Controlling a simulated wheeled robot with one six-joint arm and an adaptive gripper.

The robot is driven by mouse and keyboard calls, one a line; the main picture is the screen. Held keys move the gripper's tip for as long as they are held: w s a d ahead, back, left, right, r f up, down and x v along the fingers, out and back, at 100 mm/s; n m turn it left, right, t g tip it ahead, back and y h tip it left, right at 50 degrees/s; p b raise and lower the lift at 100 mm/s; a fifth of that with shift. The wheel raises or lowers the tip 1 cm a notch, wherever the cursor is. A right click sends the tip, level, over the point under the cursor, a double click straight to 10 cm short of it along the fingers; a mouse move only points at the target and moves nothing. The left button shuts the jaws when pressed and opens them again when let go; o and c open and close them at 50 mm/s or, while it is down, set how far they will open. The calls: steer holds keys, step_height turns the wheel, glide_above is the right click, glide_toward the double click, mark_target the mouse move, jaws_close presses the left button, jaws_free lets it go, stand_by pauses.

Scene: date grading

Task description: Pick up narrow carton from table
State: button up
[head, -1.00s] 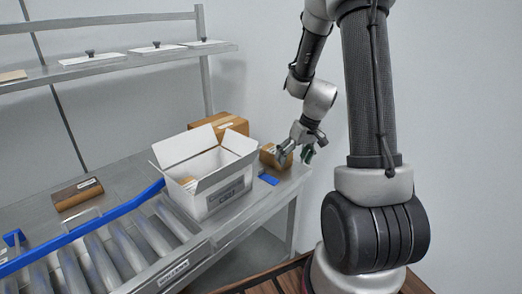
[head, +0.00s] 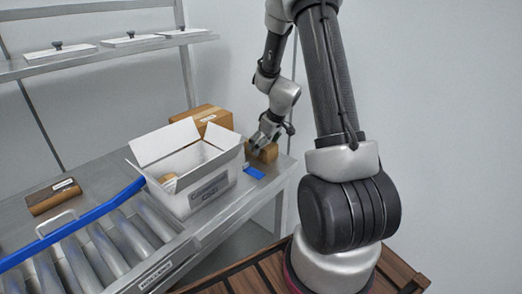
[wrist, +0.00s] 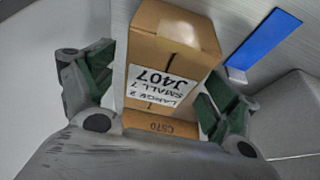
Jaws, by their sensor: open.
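The narrow carton (wrist: 170,45) is a brown box with a white label reading J407 in the wrist view. In the head view the carton (head: 266,152) stands at the right end of the table (head: 150,165), partly hidden by my gripper. My gripper (wrist: 157,92) is open, with one green-padded finger on either side of the carton's near end. I cannot tell whether either finger touches it. In the head view my gripper (head: 264,138) is right at the carton.
An open white box (head: 205,193) stands left of the carton, with a larger brown box (head: 205,117) behind it. A blue strip (wrist: 265,42) lies beside the carton. A dark brown carton (head: 54,196) lies farther left, behind the roller conveyor (head: 110,250). A shelf (head: 100,52) runs above.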

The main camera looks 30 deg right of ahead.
steer(key=x, duration=0.2)
steer(key=shift+w+f, duration=0.15)
steer(key=shift+f, duration=0.2)
steer(key=c, duration=1.3)
steer(key=shift+o, duration=0.2)
steer(key=shift+r, duration=0.1)
